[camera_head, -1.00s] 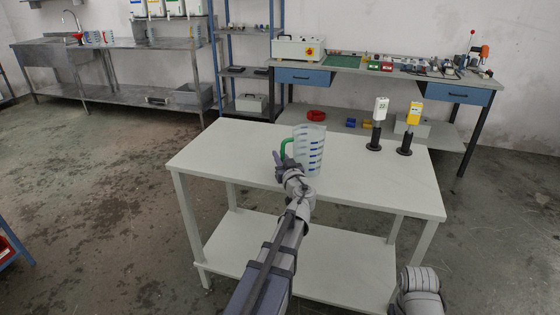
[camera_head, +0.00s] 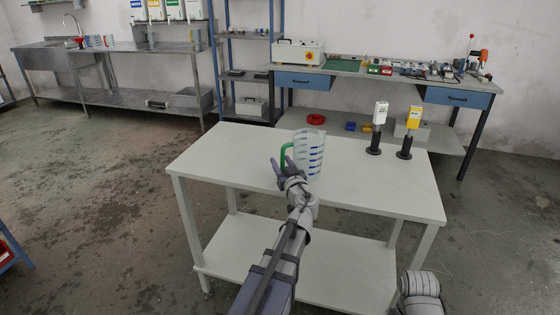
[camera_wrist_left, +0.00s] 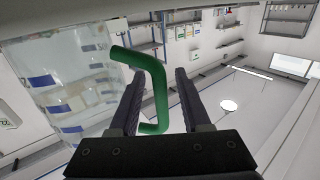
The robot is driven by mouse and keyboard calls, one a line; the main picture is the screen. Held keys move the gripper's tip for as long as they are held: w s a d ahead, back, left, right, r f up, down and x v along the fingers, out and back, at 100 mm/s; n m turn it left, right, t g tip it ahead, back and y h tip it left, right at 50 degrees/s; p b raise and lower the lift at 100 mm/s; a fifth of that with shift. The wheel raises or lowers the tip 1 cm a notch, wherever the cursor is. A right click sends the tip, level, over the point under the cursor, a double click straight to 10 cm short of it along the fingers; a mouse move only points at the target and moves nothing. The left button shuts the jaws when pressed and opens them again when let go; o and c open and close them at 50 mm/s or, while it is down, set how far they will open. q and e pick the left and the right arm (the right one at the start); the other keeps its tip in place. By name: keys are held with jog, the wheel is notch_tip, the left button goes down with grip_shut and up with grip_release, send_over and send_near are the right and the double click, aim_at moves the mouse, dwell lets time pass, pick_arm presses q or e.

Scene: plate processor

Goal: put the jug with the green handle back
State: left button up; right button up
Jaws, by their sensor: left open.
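The clear jug (camera_head: 309,155) with blue marks stands upright on the pale table (camera_head: 390,195). Its green handle (camera_head: 285,154) points left. My left gripper (camera_head: 280,166) is open at the handle side of the jug. In the left wrist view the clear jug body (camera_wrist_left: 70,85) fills the left, and the green handle (camera_wrist_left: 158,90) shows between the two dark fingers of the left gripper (camera_wrist_left: 160,95), which stand apart from it. My right gripper is not in view; part of my right arm shows at the lower right.
Two stands hold a white device (camera_head: 380,113) and a yellow device (camera_head: 413,117) at the table's back right. A steel sink counter (camera_head: 120,46) with other jugs (camera_head: 96,41) is at the back left. A workbench (camera_head: 380,68) stands behind. The table's left part is clear.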

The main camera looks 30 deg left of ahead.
pick_arm(q)
jog(key=v, duration=1)
jog(key=shift+s+d+r, duration=0.1)
